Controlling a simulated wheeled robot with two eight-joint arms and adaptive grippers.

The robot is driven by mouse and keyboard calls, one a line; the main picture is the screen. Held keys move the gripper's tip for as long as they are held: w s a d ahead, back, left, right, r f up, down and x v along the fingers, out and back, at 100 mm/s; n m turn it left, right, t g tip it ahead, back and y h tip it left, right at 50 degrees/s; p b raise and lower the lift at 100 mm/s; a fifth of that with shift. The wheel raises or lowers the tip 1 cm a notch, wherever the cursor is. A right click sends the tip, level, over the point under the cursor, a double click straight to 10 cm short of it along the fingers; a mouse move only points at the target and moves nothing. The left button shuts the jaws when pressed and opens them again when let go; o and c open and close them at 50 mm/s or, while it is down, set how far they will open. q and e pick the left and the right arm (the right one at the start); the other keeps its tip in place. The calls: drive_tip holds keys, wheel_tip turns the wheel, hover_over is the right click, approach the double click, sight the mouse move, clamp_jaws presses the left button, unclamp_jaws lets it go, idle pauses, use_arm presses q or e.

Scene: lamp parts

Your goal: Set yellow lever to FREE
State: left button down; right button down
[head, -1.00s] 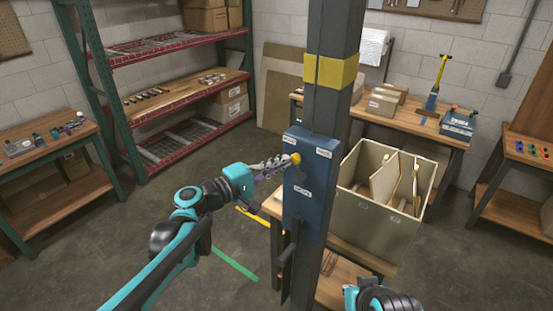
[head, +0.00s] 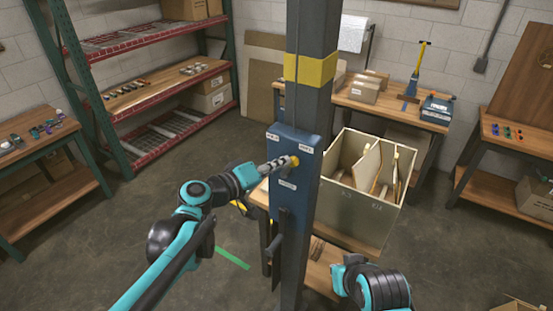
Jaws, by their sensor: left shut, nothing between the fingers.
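The yellow lever knob (head: 294,161) sits on the front of a blue box (head: 289,205) fixed to a dark post. It stands right of the box's middle, just below the upper right label. White labels mark the upper left, upper right and lower middle; their words are too small to read. My left gripper (head: 283,163) is shut with nothing between its fingers. Its tips are at the knob's left side, seemingly touching it. The lever's shaft is mostly hidden. My right arm shows at the bottom, its fingers out of sight.
The dark post (head: 310,110) with a yellow band rises in the middle. A grey bin (head: 365,215) with boards stands right behind it. A dark handle (head: 275,245) hangs below the blue box. A red-edged shelf (head: 165,92) is at the left. Open floor lies at the lower left.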

use_arm(q)
drive_tip(key=shift+s+d+f+m+p, duration=0.1)
drive_tip(key=shift+s+d+m+p, duration=0.3)
drive_tip(key=shift+m, duration=0.3)
use_arm(e)
drive_tip(key=shift+r, duration=0.3)
use_arm(q)
drive_tip(key=shift+d+y, duration=0.1)
drive_tip(key=shift+y, duration=0.2)
